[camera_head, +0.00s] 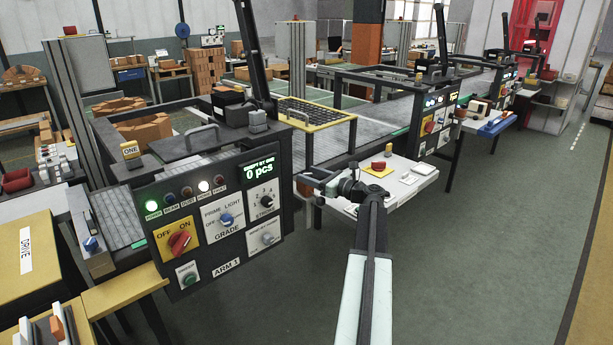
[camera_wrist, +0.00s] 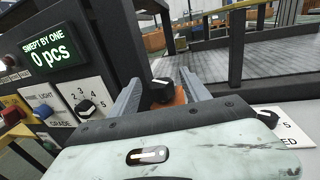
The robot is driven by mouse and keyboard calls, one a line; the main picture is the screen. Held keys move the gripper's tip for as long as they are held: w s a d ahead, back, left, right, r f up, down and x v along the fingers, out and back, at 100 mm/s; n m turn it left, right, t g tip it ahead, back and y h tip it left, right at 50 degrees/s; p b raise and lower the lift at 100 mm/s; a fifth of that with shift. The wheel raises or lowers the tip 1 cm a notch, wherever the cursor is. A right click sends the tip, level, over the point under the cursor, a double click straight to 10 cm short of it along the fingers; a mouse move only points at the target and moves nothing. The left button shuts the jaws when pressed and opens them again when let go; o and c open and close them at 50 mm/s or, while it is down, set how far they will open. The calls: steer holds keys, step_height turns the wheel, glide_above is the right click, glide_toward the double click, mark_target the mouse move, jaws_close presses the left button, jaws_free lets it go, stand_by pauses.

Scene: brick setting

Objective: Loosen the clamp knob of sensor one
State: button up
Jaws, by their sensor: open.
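My gripper (camera_head: 322,184) is beside the console's right end, far from both. In the wrist view my gripper (camera_wrist: 161,77) is open, its grey fingers spread. A black knob with a white pointer (camera_wrist: 162,90) on an orange base shows between the fingers; contact cannot be told.
The ARM 1 console (camera_head: 215,215) carries a red switch (camera_head: 180,242), dials and a display reading 0 pcs (camera_head: 258,170). A white side table (camera_head: 405,180) with a red knob (camera_head: 379,165) is right of my gripper. The green floor (camera_head: 470,270) at the right is clear.

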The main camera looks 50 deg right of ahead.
steer(key=shift+w+a, duration=0.1)
steer(key=shift+w, duration=0.6)
jaws_close()
steer(key=shift+s+a+f, duration=0.1)
steer(key=shift+s+a, duration=0.1)
steer(key=shift+a, duration=0.15)
steer(key=shift+w+d, duration=0.15)
steer(key=shift+d, duration=0.15)
